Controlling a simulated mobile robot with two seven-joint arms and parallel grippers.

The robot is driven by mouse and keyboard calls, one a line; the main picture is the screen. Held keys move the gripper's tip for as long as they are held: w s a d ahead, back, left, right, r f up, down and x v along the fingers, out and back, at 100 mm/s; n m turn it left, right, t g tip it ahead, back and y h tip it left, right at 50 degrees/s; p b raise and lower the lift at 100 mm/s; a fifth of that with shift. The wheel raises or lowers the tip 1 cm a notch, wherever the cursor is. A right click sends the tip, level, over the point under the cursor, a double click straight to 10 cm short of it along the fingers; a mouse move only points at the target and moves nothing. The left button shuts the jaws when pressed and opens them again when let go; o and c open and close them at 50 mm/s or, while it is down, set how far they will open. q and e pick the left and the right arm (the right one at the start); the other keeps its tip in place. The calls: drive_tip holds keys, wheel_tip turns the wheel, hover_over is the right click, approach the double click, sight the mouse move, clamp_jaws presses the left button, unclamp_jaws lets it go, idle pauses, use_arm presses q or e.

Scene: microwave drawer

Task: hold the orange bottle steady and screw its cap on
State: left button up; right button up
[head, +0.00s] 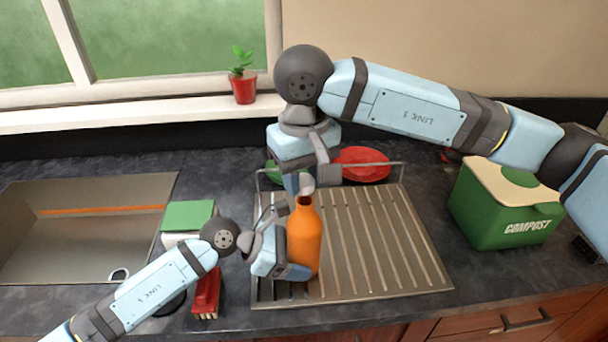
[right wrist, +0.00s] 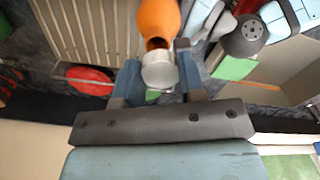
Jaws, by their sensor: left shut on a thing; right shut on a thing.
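The orange bottle (head: 304,238) stands upright on the left part of the metal drying rack. My left gripper (head: 296,270) is shut on the bottle's lower body from the left. The pale grey cap (head: 307,187) is between the fingers of my right gripper (head: 304,184), just above the bottle's neck. In the right wrist view the cap (right wrist: 160,70) sits between the blue fingers (right wrist: 158,80), close to the orange bottle's (right wrist: 157,20) dark open mouth. The cap looks apart from the mouth and slightly tilted in the head view.
The ribbed drying rack (head: 388,235) has free room right of the bottle. A red plate (head: 365,163) stands behind it. A red brush (head: 207,295) and a green-topped sponge (head: 188,215) lie left, beside the sink (head: 90,225). A green compost bin (head: 505,205) stands right.

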sight(305, 227)
drive_tip(key=shift+d+f, duration=0.25)
drive_tip(key=shift+f, duration=0.65)
idle(0.8)
drive_tip(key=shift+f, duration=1.1)
idle(3.5)
use_arm(q)
drive_tip(key=shift+o, duration=1)
drive_tip(key=c, duration=0.7)
drive_tip(key=shift+c, duration=0.3)
use_arm(e)
drive_tip(key=o, duration=1)
drive_tip(key=shift+c, duration=0.2)
drive_tip(key=c, duration=1.1)
